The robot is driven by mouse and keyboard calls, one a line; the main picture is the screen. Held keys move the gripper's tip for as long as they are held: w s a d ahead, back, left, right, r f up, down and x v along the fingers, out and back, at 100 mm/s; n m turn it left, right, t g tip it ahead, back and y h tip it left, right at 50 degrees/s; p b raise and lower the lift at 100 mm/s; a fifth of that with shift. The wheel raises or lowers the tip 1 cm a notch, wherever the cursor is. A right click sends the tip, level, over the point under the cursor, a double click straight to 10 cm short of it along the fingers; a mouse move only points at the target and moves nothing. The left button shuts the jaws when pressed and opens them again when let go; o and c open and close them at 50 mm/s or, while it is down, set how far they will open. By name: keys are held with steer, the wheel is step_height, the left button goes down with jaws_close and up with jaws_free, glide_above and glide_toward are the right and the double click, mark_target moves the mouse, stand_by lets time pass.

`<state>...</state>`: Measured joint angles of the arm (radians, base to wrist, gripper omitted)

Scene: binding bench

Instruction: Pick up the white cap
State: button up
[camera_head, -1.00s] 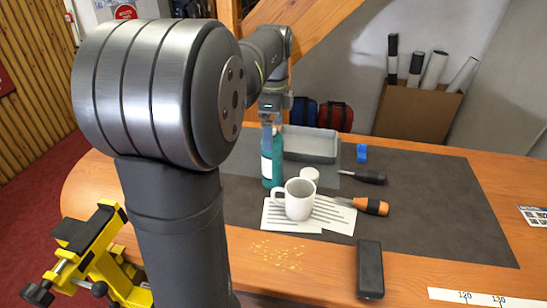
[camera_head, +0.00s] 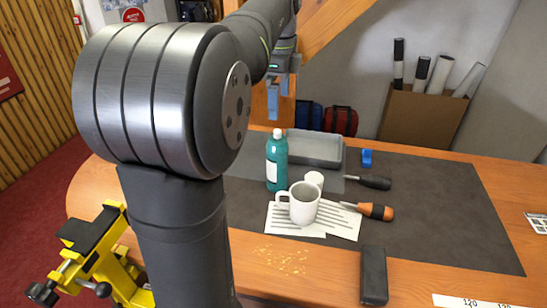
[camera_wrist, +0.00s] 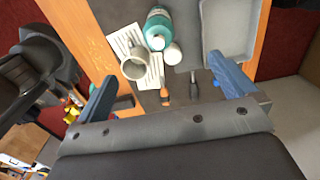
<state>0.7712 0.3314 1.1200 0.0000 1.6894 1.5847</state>
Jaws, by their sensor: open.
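A teal bottle (camera_head: 277,165) stands upright on the dark mat, with a white cap (camera_head: 277,134) on its top. In the wrist view the bottle (camera_wrist: 157,22) and its cap (camera_wrist: 156,42) are seen from above. A separate short white round piece (camera_head: 314,179) sits right of the bottle, behind the mug; it also shows in the wrist view (camera_wrist: 172,53). I cannot tell whether it is a cap or a small jar. My gripper (camera_head: 278,101) is open and empty, raised above the bottle. Its blue fingers (camera_wrist: 161,68) are wide apart in the wrist view.
A white mug (camera_head: 304,204) stands on printed sheets (camera_head: 344,221) in front of the bottle. A grey tray (camera_head: 316,150) lies behind it. An orange-handled tool (camera_head: 376,211), a dark-handled tool (camera_head: 374,182) and a blue item (camera_head: 367,158) lie right. The mat's right side is clear.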

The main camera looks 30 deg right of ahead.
mark_target(317, 175)
steer(key=shift+r, duration=0.2)
steer(key=shift+c, duration=0.4)
steer(key=c, duration=0.5)
steer(key=s+d+f+n, duration=0.6)
steer(key=d+f+n, duration=0.3)
steer(key=n, duration=0.3)
step_height(317, 175, down, 17)
steer(key=shift+f, duration=0.1)
